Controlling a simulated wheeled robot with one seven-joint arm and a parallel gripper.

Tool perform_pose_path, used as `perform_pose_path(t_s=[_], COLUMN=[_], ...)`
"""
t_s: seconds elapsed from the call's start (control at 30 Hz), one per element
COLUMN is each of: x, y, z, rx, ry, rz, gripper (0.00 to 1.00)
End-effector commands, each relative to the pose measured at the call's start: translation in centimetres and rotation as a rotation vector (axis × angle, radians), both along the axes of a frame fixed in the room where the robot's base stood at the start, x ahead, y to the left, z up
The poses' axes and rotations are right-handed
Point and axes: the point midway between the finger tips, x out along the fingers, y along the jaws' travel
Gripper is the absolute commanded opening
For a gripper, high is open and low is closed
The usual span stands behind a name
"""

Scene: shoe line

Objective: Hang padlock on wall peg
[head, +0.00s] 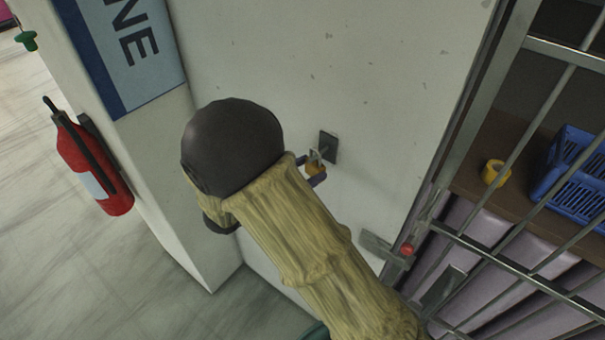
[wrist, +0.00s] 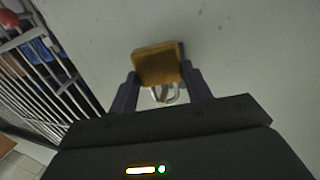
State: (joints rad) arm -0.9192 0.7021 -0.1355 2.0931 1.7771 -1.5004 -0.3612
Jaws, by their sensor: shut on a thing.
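A small brass padlock (head: 314,168) with a silver shackle is at the wall, in front of a dark peg plate (head: 328,147) in the head view. My gripper (head: 309,174) is shut on the padlock, with a finger on either side of it. In the wrist view the padlock (wrist: 158,65) sits between the two fingertips, its shackle (wrist: 165,95) toward the gripper body. The shackle is close to the peg plate, but I cannot tell whether it is around the peg. My arm hides much of the gripper in the head view.
A barred metal gate (head: 490,245) with a latch stands right of the white wall (head: 380,80). Behind it are a blue crate (head: 575,180) and a yellow tape roll (head: 496,172) on a shelf. A red fire extinguisher (head: 90,165) hangs at left.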

Motion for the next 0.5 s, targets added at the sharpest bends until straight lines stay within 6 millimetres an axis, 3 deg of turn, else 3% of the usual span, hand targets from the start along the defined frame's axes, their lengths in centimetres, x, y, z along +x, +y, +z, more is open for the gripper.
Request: perform_pose_path(t_s=[0.5], x=[1.7], y=[-1.3], z=[-0.8], rx=[-0.001], ry=[-0.001], rz=[-0.001], gripper=[0.20])
